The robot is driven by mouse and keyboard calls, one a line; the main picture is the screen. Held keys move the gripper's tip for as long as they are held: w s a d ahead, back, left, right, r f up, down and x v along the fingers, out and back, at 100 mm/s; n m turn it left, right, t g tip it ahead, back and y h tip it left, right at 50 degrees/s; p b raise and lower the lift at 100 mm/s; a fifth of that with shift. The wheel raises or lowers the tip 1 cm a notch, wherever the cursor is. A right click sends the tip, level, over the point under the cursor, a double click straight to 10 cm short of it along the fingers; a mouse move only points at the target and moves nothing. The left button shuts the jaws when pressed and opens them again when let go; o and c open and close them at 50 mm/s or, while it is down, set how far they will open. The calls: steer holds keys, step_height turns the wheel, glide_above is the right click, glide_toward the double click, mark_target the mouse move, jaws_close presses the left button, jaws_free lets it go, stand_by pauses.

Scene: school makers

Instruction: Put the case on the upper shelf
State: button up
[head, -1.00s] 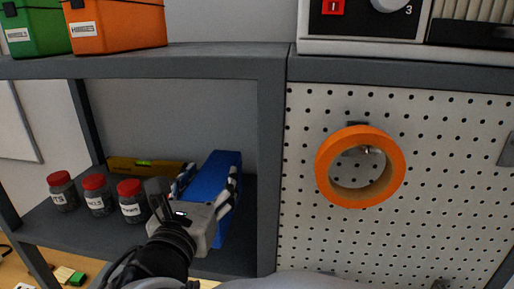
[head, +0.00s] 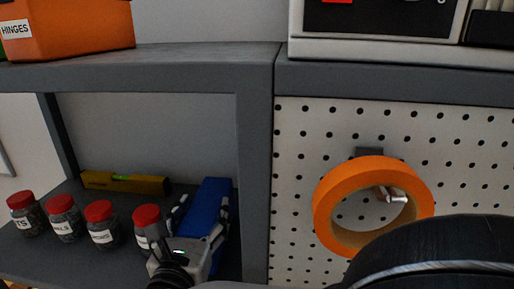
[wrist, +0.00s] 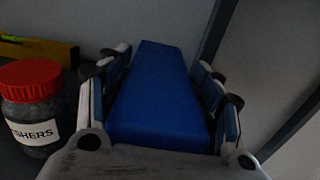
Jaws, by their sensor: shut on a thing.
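A long blue case (head: 207,205) is in the shelf bay under the grey upper shelf (head: 165,64), near the bay's right post. It leans back from the camera. My gripper (head: 202,212) is shut on it, with one finger along each side. In the wrist view the blue case (wrist: 155,95) fills the space between the fingers of my gripper (wrist: 158,75). I cannot tell whether its underside touches the lower board. The near end of the case is hidden by my gripper.
Several red-lidded jars (head: 101,222) stand in a row left of my gripper; the nearest jar (wrist: 32,105) is close to the left finger. A yellow level (head: 125,183) lies behind. An orange box (head: 72,28) stands on the upper shelf; bare board lies right of it. Orange tape (head: 335,237) hangs on the pegboard.

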steer(key=shift+a+f, duration=0.1)
steer(key=shift+f, duration=0.35)
steer(key=o, duration=0.9)
steer(key=shift+f, duration=0.25)
steer(key=o, duration=0.6)
steer(key=shift+r, duration=0.1)
